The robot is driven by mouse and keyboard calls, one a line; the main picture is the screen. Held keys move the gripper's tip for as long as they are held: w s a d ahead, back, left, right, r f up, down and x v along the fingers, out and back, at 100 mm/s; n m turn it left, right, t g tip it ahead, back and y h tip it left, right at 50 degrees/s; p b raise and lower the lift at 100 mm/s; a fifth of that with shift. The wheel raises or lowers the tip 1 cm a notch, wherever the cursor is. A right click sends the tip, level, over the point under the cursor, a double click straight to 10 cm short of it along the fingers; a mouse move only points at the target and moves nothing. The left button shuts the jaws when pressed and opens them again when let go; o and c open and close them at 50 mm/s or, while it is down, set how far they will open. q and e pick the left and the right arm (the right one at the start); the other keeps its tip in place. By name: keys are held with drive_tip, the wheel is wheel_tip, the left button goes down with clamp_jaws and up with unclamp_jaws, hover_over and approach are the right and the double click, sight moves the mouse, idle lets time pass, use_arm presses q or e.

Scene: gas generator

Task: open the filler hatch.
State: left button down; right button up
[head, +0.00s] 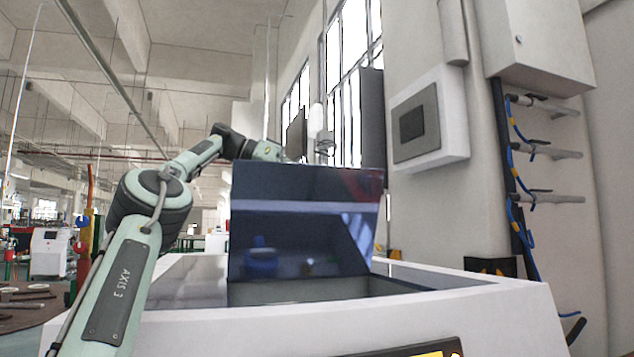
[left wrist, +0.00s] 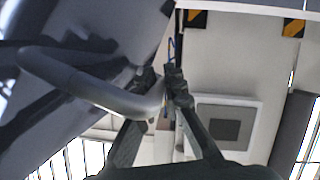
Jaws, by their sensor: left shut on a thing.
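The filler hatch (head: 305,215) is a dark glossy panel standing steeply raised above the white generator housing (head: 500,305). Below it, part of the opening (head: 300,290) shows. My left arm reaches up along the left side to the hatch's top, and its gripper is not clearly visible in the head view. In the left wrist view, my left gripper (left wrist: 162,92) is shut on the curved grey hatch handle (left wrist: 75,80), near its right end. The hatch surface (left wrist: 95,25) fills the upper left there. My right gripper is in neither view.
A wall box with a dark panel (head: 417,124) hangs at right; it also shows in the left wrist view (left wrist: 226,123). A cabinet (head: 535,45) and pipes with blue cables (head: 545,153) are farther right. Open factory floor lies at left.

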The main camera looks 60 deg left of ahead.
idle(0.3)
use_arm(q)
drive_tip(key=c, duration=1.9)
unclamp_jaws()
